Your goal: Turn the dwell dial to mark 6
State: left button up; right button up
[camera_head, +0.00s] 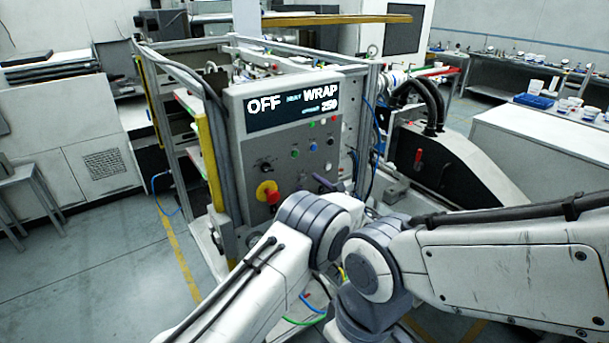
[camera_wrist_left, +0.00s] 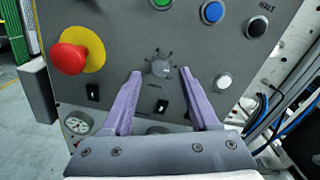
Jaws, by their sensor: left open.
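The dwell dial (camera_wrist_left: 160,68) is a small grey round knob on the grey control panel, with dark marks around it. In the left wrist view it lies between and just beyond the tips of my left gripper (camera_wrist_left: 160,73). The two purple fingers are wide apart, one to each side, with no contact visible. The label below the dial is too small to read, and I cannot tell which mark it points to. In the head view, my left gripper (camera_head: 323,181) is in front of the panel's lower right part. My right gripper is out of view.
A red emergency stop (camera_wrist_left: 70,58) on a yellow disc is left of the dial. A blue button (camera_wrist_left: 212,12) and a white button (camera_wrist_left: 223,80) are to the right. The display (camera_head: 293,106) reads OFF, WRAP and 250. Hoses are beside the panel.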

pick_arm(q)
jog(key=shift+x, duration=1.05)
jog(key=shift+s, duration=0.1)
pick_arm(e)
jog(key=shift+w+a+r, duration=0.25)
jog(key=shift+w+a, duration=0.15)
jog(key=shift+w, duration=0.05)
pick_arm(q)
jog(key=shift+d, duration=0.15)
grip_shut()
jog(key=shift+f+b, duration=0.15)
jog(key=shift+b, duration=0.25)
jog(key=n+b, duration=0.9)
jog(key=b, duration=1.3)
jog(key=shift+f+n, duration=0.15)
jog(key=shift+n, duration=0.25)
jog(key=shift+r+n+b, duration=0.2)
jog(key=shift+n+b, duration=0.4)
jog(key=shift+b, duration=0.45)
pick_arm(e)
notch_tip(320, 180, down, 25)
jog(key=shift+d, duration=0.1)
